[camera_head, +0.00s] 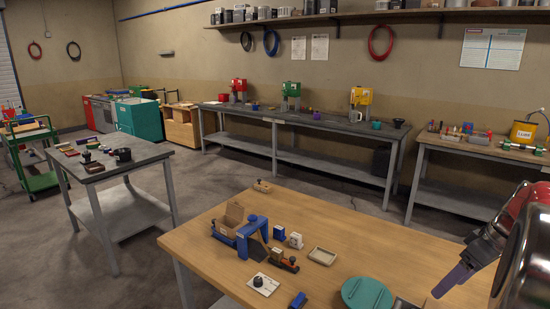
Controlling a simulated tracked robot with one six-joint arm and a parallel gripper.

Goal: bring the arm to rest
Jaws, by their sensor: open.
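My arm comes in from the right edge, its red and dark links large and close to the camera. My gripper (453,279) is at the end of the arm, over the right part of the wooden table (400,260). It is open. One purple bar-shaped finger shows, pointing down and left; the other finger cannot be made out. No held thing is visible. A round teal lid-like thing (367,294) lies on the table, left of the gripper.
The wooden table also holds a blue clamp-like tool (252,234), a hand plane (284,261), a shallow tray (322,256) and small blocks. A grey table (107,168) stands left, and long benches (300,121) line the back wall. Floor between them is clear.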

